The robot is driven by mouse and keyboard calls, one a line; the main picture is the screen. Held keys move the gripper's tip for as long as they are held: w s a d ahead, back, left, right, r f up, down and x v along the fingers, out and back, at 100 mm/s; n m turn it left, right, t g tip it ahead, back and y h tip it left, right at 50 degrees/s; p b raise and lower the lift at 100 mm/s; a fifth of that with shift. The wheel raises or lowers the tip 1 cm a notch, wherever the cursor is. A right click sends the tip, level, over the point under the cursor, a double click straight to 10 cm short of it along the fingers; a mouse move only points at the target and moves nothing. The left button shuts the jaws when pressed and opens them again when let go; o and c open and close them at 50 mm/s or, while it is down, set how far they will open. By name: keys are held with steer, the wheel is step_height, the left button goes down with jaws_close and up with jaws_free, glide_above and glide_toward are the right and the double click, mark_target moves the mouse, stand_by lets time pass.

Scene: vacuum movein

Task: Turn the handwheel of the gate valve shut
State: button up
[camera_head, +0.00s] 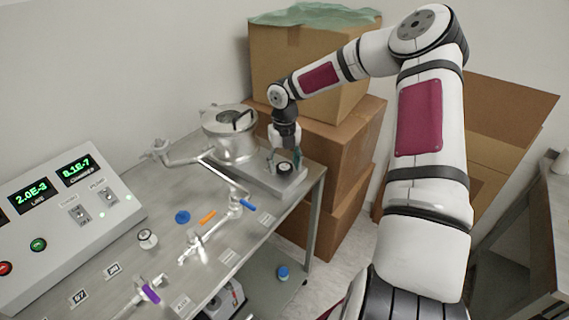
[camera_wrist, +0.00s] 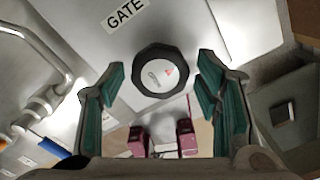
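The gate valve's handwheel (camera_wrist: 158,71) is a round black knob with a pale cap bearing a small red mark and an arrow. It sits on a grey metal block (camera_wrist: 215,25) labelled GATE. In the head view the handwheel (camera_head: 284,168) is on the block at the table's far right end. My gripper (camera_head: 283,153) points down over it. In the wrist view its teal-padded fingers (camera_wrist: 159,80) are spread on either side of the handwheel, with a visible gap on each side. The gripper is open and empty. How far down the fingertips reach beside the wheel is hard to tell.
A metal chamber (camera_head: 230,135) with pipes stands just left of the block. A blue-handled valve (camera_head: 247,204) and other fittings lie nearer on the table. A control box (camera_head: 68,210) reads 2.0E-3 and 8.1E-7. Cardboard boxes (camera_head: 340,150) are stacked behind the table's right edge.

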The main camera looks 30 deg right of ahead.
steer(key=c, duration=0.7)
